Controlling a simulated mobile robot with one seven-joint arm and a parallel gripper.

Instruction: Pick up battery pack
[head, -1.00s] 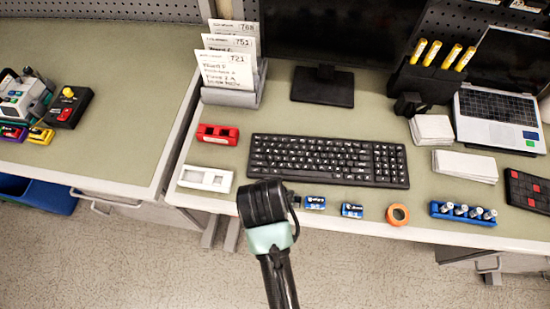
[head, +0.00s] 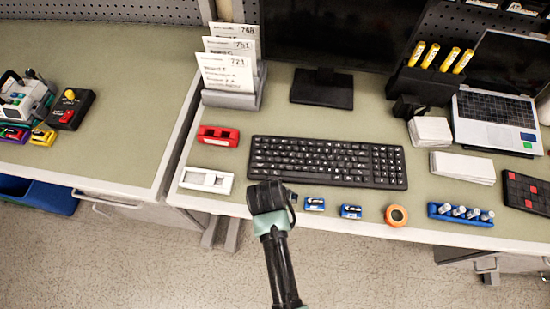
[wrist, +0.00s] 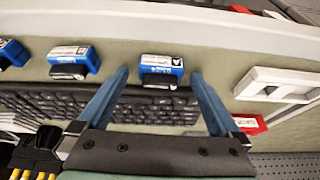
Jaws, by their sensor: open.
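Three small blue battery packs with white labels lie in a row near the desk's front edge. In the wrist view one battery pack (wrist: 161,68) sits between the tips of my gripper (wrist: 160,76), its fingers apart on either side. A second battery pack (wrist: 73,60) and a third (wrist: 10,53) lie to the left there. In the head view the middle pack (head: 314,204) and the right pack (head: 351,211) show clearly; the left one is mostly hidden by my gripper (head: 268,198). My gripper is open and holds nothing.
A black keyboard (head: 328,161) lies just behind the packs. A white holder (head: 206,180) and a red one (head: 218,136) are to the left. An orange tape roll (head: 397,215) and a blue tray of cylinders (head: 460,214) are to the right.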

